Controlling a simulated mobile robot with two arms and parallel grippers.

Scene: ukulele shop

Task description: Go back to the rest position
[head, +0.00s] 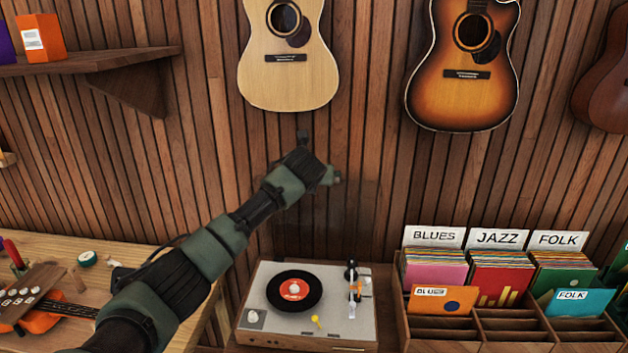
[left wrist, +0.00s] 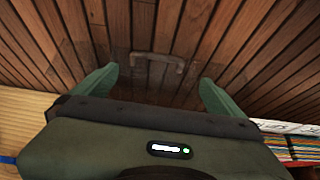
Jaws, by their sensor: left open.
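My left arm reaches in from the lower left of the head view, up over the record player. Its gripper (head: 319,158) is in front of the slatted wood wall, below the pale guitar. In the left wrist view the two green fingers of the left gripper (left wrist: 158,85) stand wide apart with nothing between them. Beyond them is the wood wall with a small bracket-like shape (left wrist: 157,60) that I cannot identify. My right gripper is in neither view.
A record player (head: 260,318) with a black record (head: 294,291) stands below the arm. A record crate (head: 480,325) is at right. A workbench (head: 60,245) with a ukulele (head: 40,300) is at left. Guitars (head: 288,75) (head: 463,85) hang above; a shelf (head: 100,62) juts out upper left.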

